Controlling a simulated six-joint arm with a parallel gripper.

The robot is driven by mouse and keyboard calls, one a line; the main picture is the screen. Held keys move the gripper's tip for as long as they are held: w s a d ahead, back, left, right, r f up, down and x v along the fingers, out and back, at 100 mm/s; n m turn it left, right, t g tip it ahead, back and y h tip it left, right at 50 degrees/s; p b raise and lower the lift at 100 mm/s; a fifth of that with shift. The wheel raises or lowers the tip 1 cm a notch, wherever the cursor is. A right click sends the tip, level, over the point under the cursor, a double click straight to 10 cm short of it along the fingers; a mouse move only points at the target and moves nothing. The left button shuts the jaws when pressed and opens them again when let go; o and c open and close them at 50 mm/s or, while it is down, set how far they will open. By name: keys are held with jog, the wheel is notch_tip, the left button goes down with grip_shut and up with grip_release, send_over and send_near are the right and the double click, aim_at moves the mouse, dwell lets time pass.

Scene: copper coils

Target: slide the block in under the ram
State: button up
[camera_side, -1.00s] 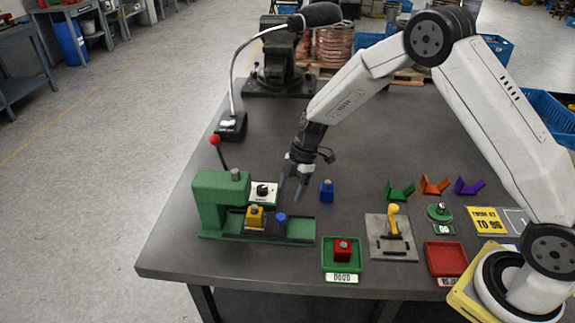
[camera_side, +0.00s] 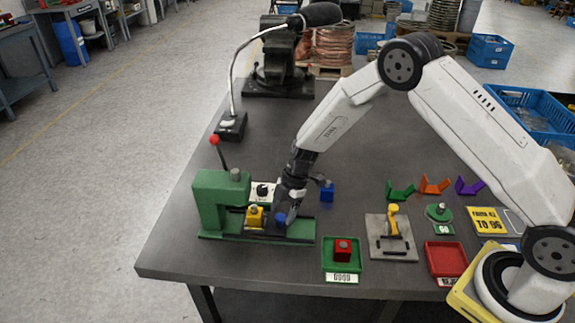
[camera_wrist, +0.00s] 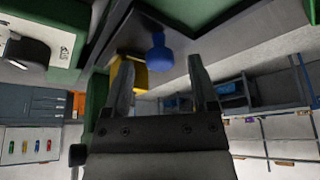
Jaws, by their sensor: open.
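The green press (camera_side: 210,200) stands at the table's left front, with a red-balled lever (camera_side: 215,140). The ram's lower end cannot be made out. A yellow block (camera_side: 255,217) sits on the press's base beside the upright; it also shows in the wrist view (camera_wrist: 127,74), partly behind a finger. A blue knob (camera_side: 281,219) stands just right of it on the dark slide. My gripper (camera_side: 281,212) is down at the blue knob. In the wrist view the open fingers (camera_wrist: 160,62) have the knob (camera_wrist: 158,50) between their tips; contact cannot be told.
A white dial box (camera_side: 262,191) is close behind the slide. A green tray (camera_side: 328,263) with a red block (camera_side: 343,250) and a plate with a yellow lever (camera_side: 394,220) lie to the right.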

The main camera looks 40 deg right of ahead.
jog(key=shift+a+f, duration=0.15)
jog(key=shift+f, duration=0.2)
grip_shut()
dwell(1.3)
